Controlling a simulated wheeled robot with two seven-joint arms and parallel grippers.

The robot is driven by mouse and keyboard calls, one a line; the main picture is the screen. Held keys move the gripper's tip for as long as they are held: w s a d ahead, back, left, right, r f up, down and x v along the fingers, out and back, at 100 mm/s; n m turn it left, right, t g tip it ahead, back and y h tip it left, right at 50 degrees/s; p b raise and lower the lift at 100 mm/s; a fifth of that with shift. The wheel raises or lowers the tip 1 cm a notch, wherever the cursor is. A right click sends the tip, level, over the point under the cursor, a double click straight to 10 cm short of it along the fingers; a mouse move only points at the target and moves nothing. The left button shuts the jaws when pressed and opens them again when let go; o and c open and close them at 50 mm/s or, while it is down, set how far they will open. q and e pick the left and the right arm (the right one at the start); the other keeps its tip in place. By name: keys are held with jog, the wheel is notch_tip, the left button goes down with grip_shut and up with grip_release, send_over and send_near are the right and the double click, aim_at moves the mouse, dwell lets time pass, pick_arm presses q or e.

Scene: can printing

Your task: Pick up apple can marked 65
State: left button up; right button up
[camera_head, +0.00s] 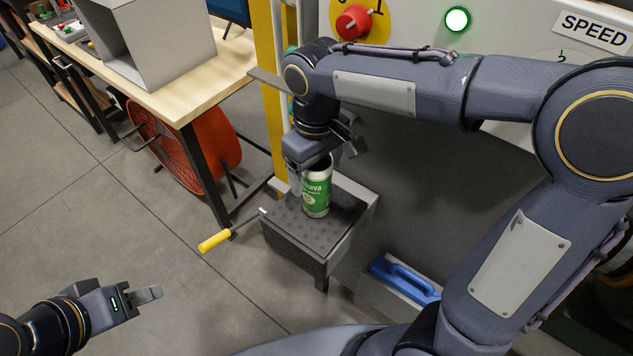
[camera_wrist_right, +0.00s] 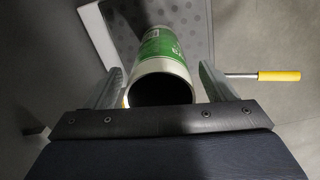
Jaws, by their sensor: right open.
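A green and white can (camera_head: 317,188) stands upright on a small dark metal platform (camera_head: 300,232) in the head view. A number on it is not readable. My right gripper (camera_head: 322,172) is over the can from above, with its fingers on either side of it. In the right wrist view the can (camera_wrist_right: 163,52) is between the two open fingers of my right gripper (camera_wrist_right: 160,88), with its dark open end towards the camera. My left gripper (camera_head: 150,294) is at the lower left, away from the can; its jaw opening is not clear.
A wooden table (camera_head: 190,95) with a grey box (camera_head: 150,45) stands at the upper left. A red fan (camera_head: 200,145) is under it. A yellow-handled lever (camera_head: 214,241) sticks out left of the platform. A blue-handled item (camera_head: 405,280) lies at the right. A yellow post (camera_head: 268,80) rises behind.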

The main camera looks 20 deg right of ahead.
jog(key=shift+f, duration=0.2)
jog(key=c, duration=1.1)
jog(key=shift+r, duration=0.15)
